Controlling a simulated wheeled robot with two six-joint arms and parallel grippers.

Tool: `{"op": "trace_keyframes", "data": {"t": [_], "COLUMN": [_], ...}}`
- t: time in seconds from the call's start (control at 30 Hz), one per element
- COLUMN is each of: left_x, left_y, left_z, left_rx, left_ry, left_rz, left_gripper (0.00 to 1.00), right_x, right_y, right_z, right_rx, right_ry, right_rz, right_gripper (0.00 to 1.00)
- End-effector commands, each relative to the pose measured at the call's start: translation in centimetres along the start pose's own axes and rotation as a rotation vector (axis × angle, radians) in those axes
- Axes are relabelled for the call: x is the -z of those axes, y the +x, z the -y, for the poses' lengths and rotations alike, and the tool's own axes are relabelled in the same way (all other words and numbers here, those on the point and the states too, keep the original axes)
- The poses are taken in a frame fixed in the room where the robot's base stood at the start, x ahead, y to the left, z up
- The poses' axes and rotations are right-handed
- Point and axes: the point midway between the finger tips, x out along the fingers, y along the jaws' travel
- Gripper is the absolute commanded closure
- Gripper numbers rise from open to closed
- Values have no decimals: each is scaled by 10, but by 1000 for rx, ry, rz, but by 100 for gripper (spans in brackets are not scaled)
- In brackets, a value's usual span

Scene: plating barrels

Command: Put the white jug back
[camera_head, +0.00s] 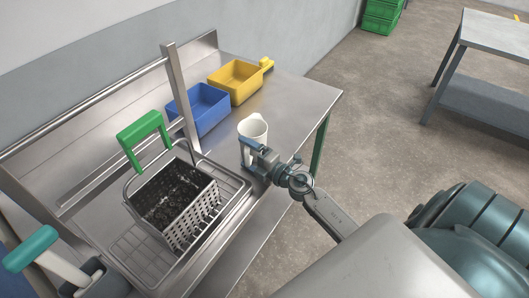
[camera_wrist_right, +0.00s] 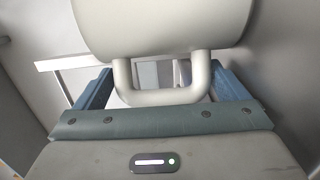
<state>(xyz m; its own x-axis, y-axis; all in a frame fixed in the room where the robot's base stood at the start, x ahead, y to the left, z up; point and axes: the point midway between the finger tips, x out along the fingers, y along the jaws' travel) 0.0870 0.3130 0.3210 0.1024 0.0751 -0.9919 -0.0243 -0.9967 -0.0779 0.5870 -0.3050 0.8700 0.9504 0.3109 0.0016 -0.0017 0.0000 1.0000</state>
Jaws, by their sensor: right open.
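The white jug (camera_head: 254,133) stands upright on the steel bench, near its right part. My right gripper (camera_head: 252,146) is at the near side of the jug in the head view. In the right wrist view the rounded jug body (camera_wrist_right: 163,28) fills the top, and its U-shaped handle (camera_wrist_right: 163,97) points down toward the palm. The two blue fingers of my right gripper (camera_wrist_right: 163,82) are open, one on each side of the handle, with gaps between. My left gripper is not in view.
A blue bin (camera_head: 201,113) and a yellow bin (camera_head: 235,83) stand behind the jug. A perforated basket of dark parts (camera_head: 193,222) sits on a rack (camera_head: 135,247) to the left. A metal post (camera_head: 181,95) rises nearby. A teal-handled item (camera_head: 30,249) is lower left.

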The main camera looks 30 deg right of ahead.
Motion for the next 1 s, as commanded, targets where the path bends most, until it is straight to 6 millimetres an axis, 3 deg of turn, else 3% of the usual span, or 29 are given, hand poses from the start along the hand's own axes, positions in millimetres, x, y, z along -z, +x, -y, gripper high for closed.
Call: {"op": "trace_keyframes", "data": {"t": [0.2, 0.4, 0.63, 1.0], "left_x": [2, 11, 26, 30], "left_y": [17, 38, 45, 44], "left_z": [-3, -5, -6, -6], "left_rx": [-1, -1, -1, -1], "left_ry": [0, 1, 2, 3], "left_rz": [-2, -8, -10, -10], "left_gripper": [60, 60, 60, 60], "right_x": [1, 0, 0, 1], "right_y": [-48, -82, -98, -102], "right_z": [6, 7, 3, 0], "right_rx": [5, 1, 1, 1], "right_ry": [-4, -5, -2, 0], "right_rz": [-4, -3, -2, 0], "right_gripper": [6, 6, 6, 6]}}
